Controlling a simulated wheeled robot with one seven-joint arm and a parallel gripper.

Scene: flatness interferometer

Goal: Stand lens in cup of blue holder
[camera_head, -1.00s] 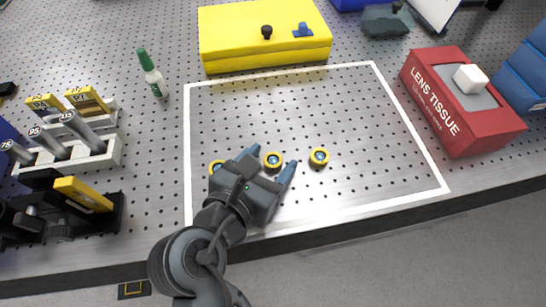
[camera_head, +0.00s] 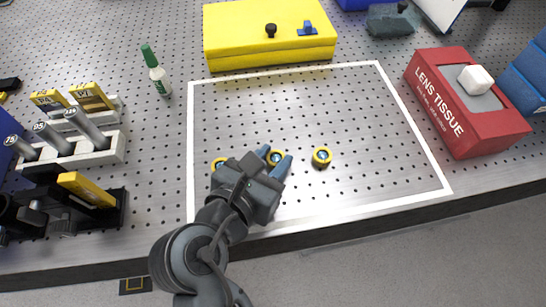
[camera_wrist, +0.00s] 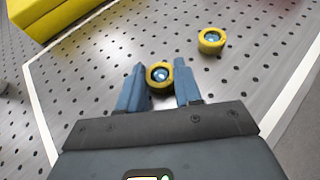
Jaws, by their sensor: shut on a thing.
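A yellow-ringed lens (camera_head: 276,157) with a blue centre is between the fingertips of my gripper (camera_head: 272,160). It also shows in the wrist view (camera_wrist: 159,76), where the blue fingers of my gripper (camera_wrist: 159,84) press on its two sides. It appears to be still at the board surface. A second yellow-ringed lens (camera_head: 322,156) lies to the right, also in the wrist view (camera_wrist: 211,40). A third (camera_head: 219,163) is partly hidden by my gripper at the left. A small blue holder (camera_head: 308,29) sits on top of the yellow box (camera_head: 235,33) at the back.
A black knob (camera_head: 271,30) stands beside the blue holder. A green-capped bottle (camera_head: 158,78) and a white rack (camera_head: 108,145) with grey cylinders are at the left. A red lens tissue box (camera_head: 450,110) is at the right. The white-outlined area behind the lenses is clear.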

